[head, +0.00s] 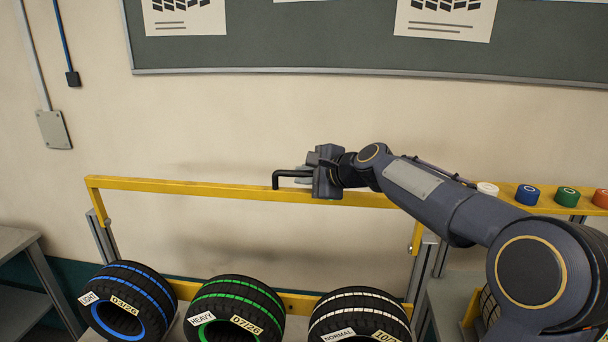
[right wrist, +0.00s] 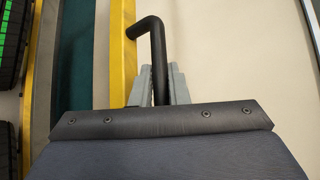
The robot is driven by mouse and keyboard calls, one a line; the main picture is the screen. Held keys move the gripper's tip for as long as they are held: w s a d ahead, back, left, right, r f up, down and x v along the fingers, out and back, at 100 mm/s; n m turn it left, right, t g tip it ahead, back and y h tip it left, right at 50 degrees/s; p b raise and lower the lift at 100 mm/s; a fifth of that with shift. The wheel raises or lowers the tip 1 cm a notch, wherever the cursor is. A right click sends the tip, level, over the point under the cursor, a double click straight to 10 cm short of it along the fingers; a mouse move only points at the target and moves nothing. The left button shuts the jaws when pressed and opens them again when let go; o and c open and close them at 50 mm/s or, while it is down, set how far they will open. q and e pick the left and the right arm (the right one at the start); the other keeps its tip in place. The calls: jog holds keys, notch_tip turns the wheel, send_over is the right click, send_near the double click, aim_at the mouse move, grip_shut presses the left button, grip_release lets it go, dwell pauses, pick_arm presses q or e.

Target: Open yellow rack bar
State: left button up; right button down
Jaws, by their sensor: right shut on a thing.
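The yellow rack bar (head: 220,189) runs level across the rack, above the tyres, with a post going down at each end. It also shows in the right wrist view (right wrist: 121,50) as an upright yellow strip. A black bent handle (head: 277,178) is fixed on the bar near its middle and shows in the right wrist view (right wrist: 150,27) too. My right gripper (head: 304,176) is shut on this handle, with grey fingers (right wrist: 158,85) on both sides of it. My left gripper is not in view.
Below the bar stand a blue-striped tyre (head: 128,301), a green-striped tyre (head: 235,309) and a white-striped tyre (head: 360,314). A yellow shelf with coloured round pieces, such as a blue one (head: 527,194), is at the right. The wall is close behind the bar.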

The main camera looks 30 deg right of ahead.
dwell(0.3)
jog(key=c, duration=1.4)
grip_release()
jog(key=b+v, duration=0.1)
jog(key=v, duration=0.6)
jog(key=shift+s+d, duration=0.2)
jog(key=shift+s, duration=0.15)
jog(key=shift+r, duration=0.1)
jog(key=s+a+f+n+g, duration=0.2)
jog(key=s+a+f+n, duration=0.2)
jog(key=s, duration=0.6)
jog(key=s+a+f+n+g, duration=0.2)
jog(key=s+a+f+n, duration=0.3)
jog(key=s+f+n, duration=0.3)
jog(key=s+a+f+n+g, duration=0.3)
jog(key=s+f+n, duration=0.3)
jog(key=s+f, duration=0.5)
jog(key=shift+s+a, duration=0.3)
jog(key=shift+a, duration=0.5)
